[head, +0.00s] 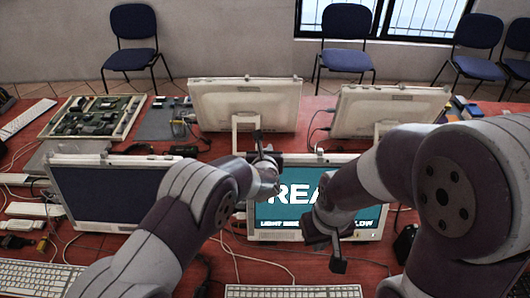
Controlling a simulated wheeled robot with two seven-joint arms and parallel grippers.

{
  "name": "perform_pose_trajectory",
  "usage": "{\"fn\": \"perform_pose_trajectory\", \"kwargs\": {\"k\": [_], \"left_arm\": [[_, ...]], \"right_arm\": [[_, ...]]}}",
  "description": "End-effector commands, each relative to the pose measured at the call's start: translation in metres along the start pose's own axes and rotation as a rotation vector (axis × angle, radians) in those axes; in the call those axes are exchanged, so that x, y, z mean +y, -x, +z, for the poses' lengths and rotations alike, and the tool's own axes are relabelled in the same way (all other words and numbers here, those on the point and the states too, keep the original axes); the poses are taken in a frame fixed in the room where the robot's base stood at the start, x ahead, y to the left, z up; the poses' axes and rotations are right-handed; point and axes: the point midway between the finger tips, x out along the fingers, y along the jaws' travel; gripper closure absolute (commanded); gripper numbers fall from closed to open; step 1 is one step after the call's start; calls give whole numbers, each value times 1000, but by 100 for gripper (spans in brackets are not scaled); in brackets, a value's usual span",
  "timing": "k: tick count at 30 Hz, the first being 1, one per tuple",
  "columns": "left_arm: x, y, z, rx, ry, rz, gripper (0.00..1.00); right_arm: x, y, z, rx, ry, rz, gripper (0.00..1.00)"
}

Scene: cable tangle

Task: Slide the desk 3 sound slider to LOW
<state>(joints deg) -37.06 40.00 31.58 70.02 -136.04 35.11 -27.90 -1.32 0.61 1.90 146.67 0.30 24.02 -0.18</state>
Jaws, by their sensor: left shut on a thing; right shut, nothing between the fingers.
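A monitor (286,215) with a lit teal screen stands in the middle of the red desk (300,265). Its screen shows large white letters "REA" and a smaller line with "LIGHT" and "LOW", partly hidden by my arms. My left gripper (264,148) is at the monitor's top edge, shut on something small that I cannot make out. No slider can be clearly told apart. My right gripper (337,258) is shut and empty, pointing down in front of the monitor's lower right part.
A dark-screened monitor (110,193) stands to the left. Two monitors (245,105) (385,108) face away behind. Keyboards (290,291) (38,277) lie at the front. Loose cables cross the desk. A tray of dark parts (92,117) lies at the back left.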

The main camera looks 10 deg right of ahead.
Motion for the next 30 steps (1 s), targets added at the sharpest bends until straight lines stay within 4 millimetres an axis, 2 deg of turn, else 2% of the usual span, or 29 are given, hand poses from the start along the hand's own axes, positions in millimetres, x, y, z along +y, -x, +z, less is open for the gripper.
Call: {"fn": "perform_pose_trajectory", "kwargs": {"k": [1, 3, 11, 12, 14, 24, 26, 30], "left_arm": [[0, -3, -6, -4, 3, 0, 100], [0, -3, -5, -4, 2, -1, 100], [0, 0, 0, -1, 2, -1, 100], [0, 0, 0, -1, 2, -1, 74], [0, 0, 0, -1, 2, -1, 57], [0, 3, 0, -2, 1, -1, 57], [0, 8, -2, -1, 1, -1, 57], [-1, 32, -2, -4, 1, -3, 57]], "right_arm": [[0, -14, 2, -1, 0, 0, 100], [0, -22, 3, -1, 0, 0, 100], [0, -18, 2, 0, 0, 0, 100], [0, -18, 2, 0, 0, 0, 100], [0, -18, 2, 0, 0, 0, 100], [0, -20, 2, -1, 0, 0, 100], [0, -23, 3, -1, 0, 0, 100], [0, -34, 4, -1, 0, 0, 100]]}}
